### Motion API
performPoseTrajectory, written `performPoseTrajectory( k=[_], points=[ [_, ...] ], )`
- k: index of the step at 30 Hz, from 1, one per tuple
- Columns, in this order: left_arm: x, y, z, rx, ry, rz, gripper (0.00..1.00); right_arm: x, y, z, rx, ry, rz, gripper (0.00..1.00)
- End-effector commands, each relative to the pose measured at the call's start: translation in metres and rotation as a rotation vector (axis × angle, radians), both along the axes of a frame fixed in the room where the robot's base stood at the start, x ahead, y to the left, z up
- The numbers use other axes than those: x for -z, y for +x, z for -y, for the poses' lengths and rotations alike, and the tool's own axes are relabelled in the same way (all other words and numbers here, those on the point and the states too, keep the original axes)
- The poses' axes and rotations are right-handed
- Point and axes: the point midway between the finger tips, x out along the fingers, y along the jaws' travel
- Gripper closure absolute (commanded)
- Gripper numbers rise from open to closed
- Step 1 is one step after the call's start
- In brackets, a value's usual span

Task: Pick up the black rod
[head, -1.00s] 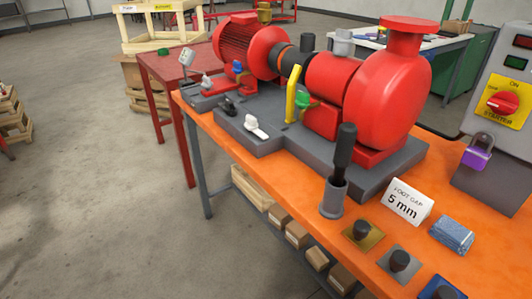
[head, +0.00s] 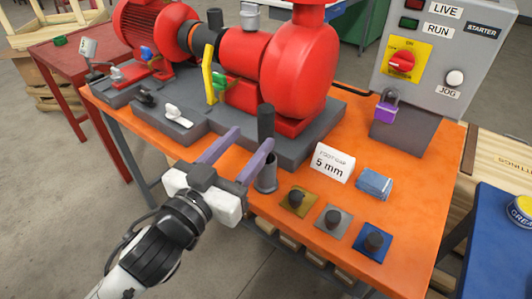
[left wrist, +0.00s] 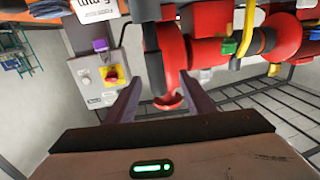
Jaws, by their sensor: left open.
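The black rod (head: 266,122) stands upright in a grey cup-like holder (head: 266,178) at the front edge of the orange bench, beside the pump base. My left gripper (head: 252,137) is open, its two purple-grey fingers apart and pointing toward the pump. Its right finger overlaps the rod and holder in the head view; I cannot tell whether it touches them. My right gripper is not in view.
The red pump (head: 298,70) and its grey base (head: 290,148) stand behind the rod. To the right are a "5 mm" card (head: 333,162), a blue cloth-like block (head: 374,184) and knobbed gold (head: 298,201), grey (head: 333,219) and blue (head: 373,243) plates. A starter box (head: 437,60) stands farther right.

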Motion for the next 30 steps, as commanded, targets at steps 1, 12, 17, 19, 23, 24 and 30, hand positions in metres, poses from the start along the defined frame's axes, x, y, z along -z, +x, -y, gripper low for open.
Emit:
performPoseTrajectory(
  k=[1, 12, 17, 19, 23, 24, 30],
  points=[
    [-0.001, 0.006, 0.003, -0.001, 0.0, 0.001, 0.52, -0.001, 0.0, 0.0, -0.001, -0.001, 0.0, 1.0],
    [-0.002, 0.038, 0.029, -0.001, 0.001, 0.0, 0.52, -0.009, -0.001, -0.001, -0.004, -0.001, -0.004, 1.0],
    [0.0, 0.054, 0.036, 0.0, 0.001, 0.0, 0.52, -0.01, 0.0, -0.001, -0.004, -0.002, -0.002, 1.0],
    [0.0, 0.056, 0.037, 0.0, 0.001, -0.002, 0.52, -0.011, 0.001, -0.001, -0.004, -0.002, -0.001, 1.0],
    [0.001, 0.056, 0.037, 0.0, 0.001, -0.002, 0.52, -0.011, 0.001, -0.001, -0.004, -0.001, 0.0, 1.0],
    [0.001, 0.056, 0.037, 0.0, 0.001, -0.002, 0.52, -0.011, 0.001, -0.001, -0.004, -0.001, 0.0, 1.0],
    [0.001, 0.056, 0.037, -0.001, 0.001, -0.002, 0.81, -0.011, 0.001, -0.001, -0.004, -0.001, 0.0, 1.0]
  ],
)
